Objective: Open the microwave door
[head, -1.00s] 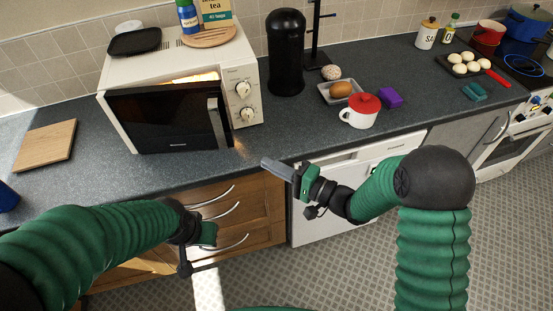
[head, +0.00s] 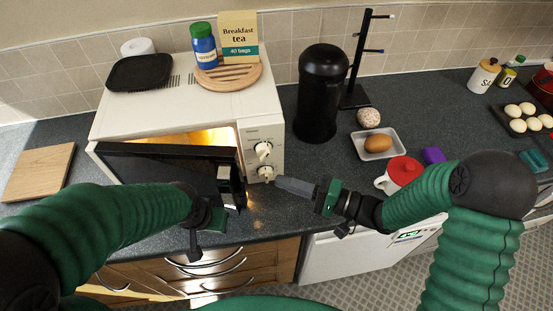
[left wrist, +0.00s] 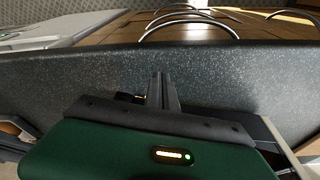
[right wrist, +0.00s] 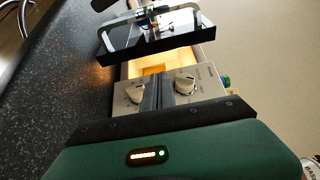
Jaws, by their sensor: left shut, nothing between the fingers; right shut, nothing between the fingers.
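The white microwave (head: 270,110) stands on the counter at the left. Its black door (head: 150,175) is ajar, and the lit interior (head: 200,138) shows above it. The door handle (head: 228,185) is at the door's right end. My right gripper (head: 278,183) is shut and empty, right of the handle and by the lower knob (head: 265,172). In the right wrist view its fingers (right wrist: 152,95) appear between the knobs, with the door (right wrist: 150,40) beyond; contact is unclear. My left gripper (head: 193,250) is shut and empty, below the door; its fingers (left wrist: 162,90) show over the counter.
A black canister (head: 318,95), an egg tray (head: 376,143) and a red-lidded mug (head: 403,172) stand right of the microwave. A tea box (head: 238,38), a blue jar (head: 204,48) and a black tray (head: 140,73) are on top. A wooden board (head: 38,172) lies left.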

